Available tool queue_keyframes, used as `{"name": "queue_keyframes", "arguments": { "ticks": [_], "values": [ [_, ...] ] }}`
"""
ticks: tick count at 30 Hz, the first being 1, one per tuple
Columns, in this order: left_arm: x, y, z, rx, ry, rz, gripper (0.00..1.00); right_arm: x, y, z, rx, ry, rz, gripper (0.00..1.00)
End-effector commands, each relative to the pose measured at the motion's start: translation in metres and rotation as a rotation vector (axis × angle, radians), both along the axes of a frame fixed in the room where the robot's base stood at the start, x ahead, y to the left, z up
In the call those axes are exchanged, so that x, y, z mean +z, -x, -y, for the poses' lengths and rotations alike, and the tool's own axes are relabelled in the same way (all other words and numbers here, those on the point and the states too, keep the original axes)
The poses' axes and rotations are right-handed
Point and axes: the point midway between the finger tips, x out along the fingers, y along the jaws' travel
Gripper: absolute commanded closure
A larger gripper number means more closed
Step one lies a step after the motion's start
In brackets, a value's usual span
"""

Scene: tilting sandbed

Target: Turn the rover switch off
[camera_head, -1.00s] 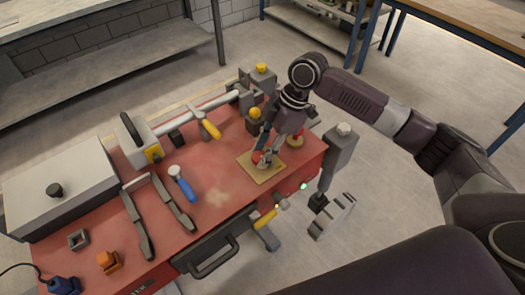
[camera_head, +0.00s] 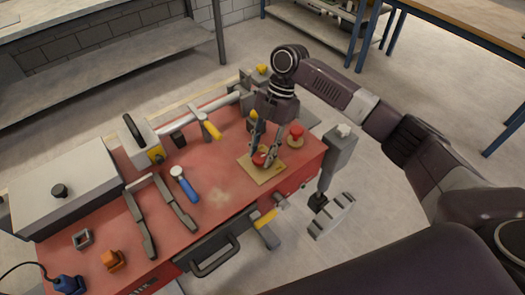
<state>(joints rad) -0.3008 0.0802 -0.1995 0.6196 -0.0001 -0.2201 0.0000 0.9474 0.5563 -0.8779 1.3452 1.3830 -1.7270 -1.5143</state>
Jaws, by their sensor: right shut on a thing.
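A red knob (camera_head: 259,160), which looks like the rover switch, sits on a tan square plate (camera_head: 270,179) near the right end of the red bench top. My right gripper (camera_head: 267,158) points down from above with its fingers shut on this knob. The fingers hide part of the knob, so its exact turn position cannot be read. My left gripper is not in view.
A second red knob (camera_head: 296,131) stands close behind, to the right of my fingers. A blue-handled tool (camera_head: 186,187) and a grey box (camera_head: 65,185) lie to the left. A grey post (camera_head: 336,160) stands off the bench's right end.

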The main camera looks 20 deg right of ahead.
Motion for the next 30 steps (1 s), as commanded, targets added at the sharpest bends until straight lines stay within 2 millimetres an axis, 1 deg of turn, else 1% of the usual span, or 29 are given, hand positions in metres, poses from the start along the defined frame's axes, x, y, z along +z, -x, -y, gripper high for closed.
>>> {"name": "queue_keyframes", "arguments": {
  "ticks": [18, 24, 30],
  "values": [
    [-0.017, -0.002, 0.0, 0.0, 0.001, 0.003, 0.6, 0.001, -0.005, -0.005, 0.583, 0.0, 0.003, 0.93],
    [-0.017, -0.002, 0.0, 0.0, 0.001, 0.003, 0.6, 0.002, -0.005, -0.006, 0.747, 0.001, 0.003, 0.93],
    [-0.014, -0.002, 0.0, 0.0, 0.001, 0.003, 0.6, 0.003, -0.006, -0.007, 0.87, 0.0, 0.005, 0.93]
  ]
}}
